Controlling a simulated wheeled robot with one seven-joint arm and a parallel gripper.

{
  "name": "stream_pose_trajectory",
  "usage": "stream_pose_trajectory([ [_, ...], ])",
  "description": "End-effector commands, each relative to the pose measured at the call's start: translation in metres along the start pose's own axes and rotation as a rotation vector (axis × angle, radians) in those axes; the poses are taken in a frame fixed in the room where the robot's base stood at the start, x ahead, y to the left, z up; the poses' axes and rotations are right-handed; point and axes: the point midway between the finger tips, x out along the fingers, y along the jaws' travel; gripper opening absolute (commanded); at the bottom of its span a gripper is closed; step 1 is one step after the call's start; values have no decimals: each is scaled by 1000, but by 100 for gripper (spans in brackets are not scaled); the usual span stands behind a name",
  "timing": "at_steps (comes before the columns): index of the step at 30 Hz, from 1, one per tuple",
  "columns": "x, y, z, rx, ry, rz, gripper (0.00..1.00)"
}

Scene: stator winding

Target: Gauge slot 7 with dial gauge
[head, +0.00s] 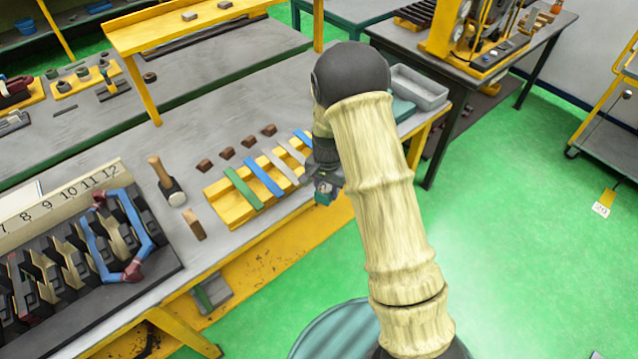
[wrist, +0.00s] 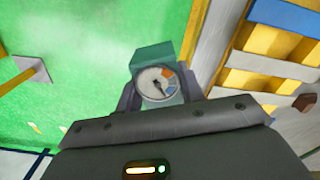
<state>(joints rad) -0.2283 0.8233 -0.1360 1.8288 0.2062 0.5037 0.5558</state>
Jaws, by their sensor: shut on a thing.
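My gripper (wrist: 158,98) is shut on the dial gauge (wrist: 155,85), a teal block with a round white dial and a dark needle. In the head view the dial gauge (head: 324,190) hangs in my gripper (head: 325,178) beside the bench's front edge, right of the coloured strips. The stator (head: 70,265), a dark block with a row of slots, lies at the lower left. A white number strip (head: 60,198) behind it shows 7 to 12. A blue coil with dark red ends (head: 140,225) sits on the slots near 11 and 12. Slot 7 is near the left picture edge.
A yellow rack (head: 232,212) with green, blue and pale strips lies on the bench. A mallet (head: 165,180), a wooden block (head: 194,224) and several brown blocks (head: 227,153) lie nearby. A grey bin (head: 420,87) stands at the right end. A yellow shelf (head: 180,25) stands over the bench.

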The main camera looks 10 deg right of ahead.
Motion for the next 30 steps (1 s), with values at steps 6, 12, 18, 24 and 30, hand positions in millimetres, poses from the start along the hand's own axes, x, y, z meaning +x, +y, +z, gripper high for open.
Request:
stream_pose_trajectory([
  [6, 10, 23, -1, -148, -2, 1, 15],
  [12, 22, 53, 1, -362, -3, 1, 15],
  [18, 31, 78, 4, -562, 0, -1, 15],
  [24, 33, 82, 5, -606, 0, -1, 15],
  [30, 33, 82, 5, -604, 1, -1, 15],
])
